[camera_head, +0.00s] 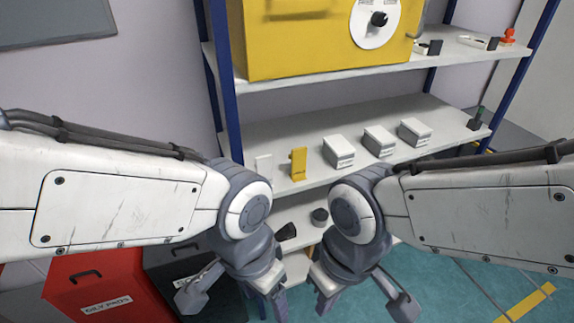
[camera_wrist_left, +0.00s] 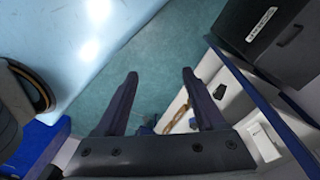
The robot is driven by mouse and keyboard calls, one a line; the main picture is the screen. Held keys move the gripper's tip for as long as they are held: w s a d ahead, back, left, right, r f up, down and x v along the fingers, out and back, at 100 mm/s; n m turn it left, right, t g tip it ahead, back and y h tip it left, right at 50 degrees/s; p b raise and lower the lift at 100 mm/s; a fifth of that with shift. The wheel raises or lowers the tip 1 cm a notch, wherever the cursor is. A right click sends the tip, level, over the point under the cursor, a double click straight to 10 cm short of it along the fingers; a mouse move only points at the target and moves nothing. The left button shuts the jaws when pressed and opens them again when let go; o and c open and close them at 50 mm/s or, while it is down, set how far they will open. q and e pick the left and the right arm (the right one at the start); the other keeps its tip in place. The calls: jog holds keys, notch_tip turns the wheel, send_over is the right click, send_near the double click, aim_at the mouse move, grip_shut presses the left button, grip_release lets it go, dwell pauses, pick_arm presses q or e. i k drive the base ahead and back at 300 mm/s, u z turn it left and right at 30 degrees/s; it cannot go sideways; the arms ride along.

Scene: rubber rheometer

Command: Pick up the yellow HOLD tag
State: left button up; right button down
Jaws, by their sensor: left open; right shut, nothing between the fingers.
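The yellow HOLD tag (camera_head: 298,163) stands upright on the middle white shelf in the head view, near its front edge. A white upright card (camera_head: 263,169) is to its left. My left gripper (camera_head: 268,304) is in front of the shelves, lower than the tag and apart from it. In the left wrist view my left gripper (camera_wrist_left: 160,76) is open with nothing between its fingers. I cannot make out the tag in that view. My right gripper (camera_head: 322,300) points down to the right of the left one, shut and empty; its tips are partly cut off or hidden.
Several white boxes (camera_head: 339,151) stand right of the tag. A yellow machine (camera_head: 305,45) is on the shelf above. Blue posts (camera_head: 224,80) frame the shelves. A red bin (camera_head: 95,282) and a dark bin (camera_head: 180,262) stand at lower left. Teal floor (camera_head: 450,280) is open at right.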

aim_at(298, 156)
jog(key=z, duration=2)
jog(key=i, duration=2.75)
jog(key=u, duration=3.05)
jog(key=i, duration=0.45)
jog(key=z, duration=0.1)
